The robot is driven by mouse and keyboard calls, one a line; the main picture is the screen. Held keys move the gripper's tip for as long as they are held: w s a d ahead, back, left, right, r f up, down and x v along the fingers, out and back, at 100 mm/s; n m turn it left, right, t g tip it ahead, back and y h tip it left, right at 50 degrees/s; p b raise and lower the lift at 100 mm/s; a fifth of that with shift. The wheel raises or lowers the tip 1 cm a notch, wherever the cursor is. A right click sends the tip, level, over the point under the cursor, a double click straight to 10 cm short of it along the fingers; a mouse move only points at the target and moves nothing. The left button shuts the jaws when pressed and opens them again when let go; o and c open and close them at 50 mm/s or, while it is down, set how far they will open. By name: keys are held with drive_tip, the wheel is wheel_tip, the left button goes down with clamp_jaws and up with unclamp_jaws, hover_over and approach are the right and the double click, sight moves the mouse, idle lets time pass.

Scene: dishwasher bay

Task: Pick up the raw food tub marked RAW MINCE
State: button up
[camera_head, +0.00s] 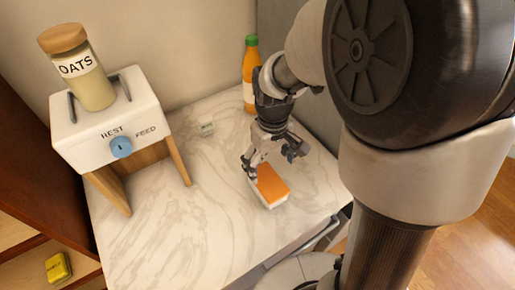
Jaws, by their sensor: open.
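A low white tub (281,202) with an orange top (271,184) sits on the marble counter near its right front edge. No RAW MINCE marking can be read on it from here. My gripper (271,160) is open, with its fingers spread over the tub's far end. The left finger is by the tub's far left corner, and the right finger is to the right of and above the tub. I cannot tell whether either finger touches it. The gripper hides part of the tub's far end.
A white dispenser (85,139) marked REST and FEED, with a blue knob, stands at left holding an OATS jar (90,85). An orange bottle (250,78) stands behind my gripper. The front-left counter (175,235) is clear.

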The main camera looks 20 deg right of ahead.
sight(268, 180)
drive_tip(key=f+b, duration=0.1)
drive_tip(key=f, duration=0.3)
drive_tip(key=f+b, duration=0.2)
drive_tip(key=f, duration=0.3)
drive_tip(key=shift+s+a, duration=0.15)
drive_tip(key=shift+a, duration=0.05)
drive_tip(key=shift+r, duration=0.15)
drive_tip(key=c, duration=1.5)
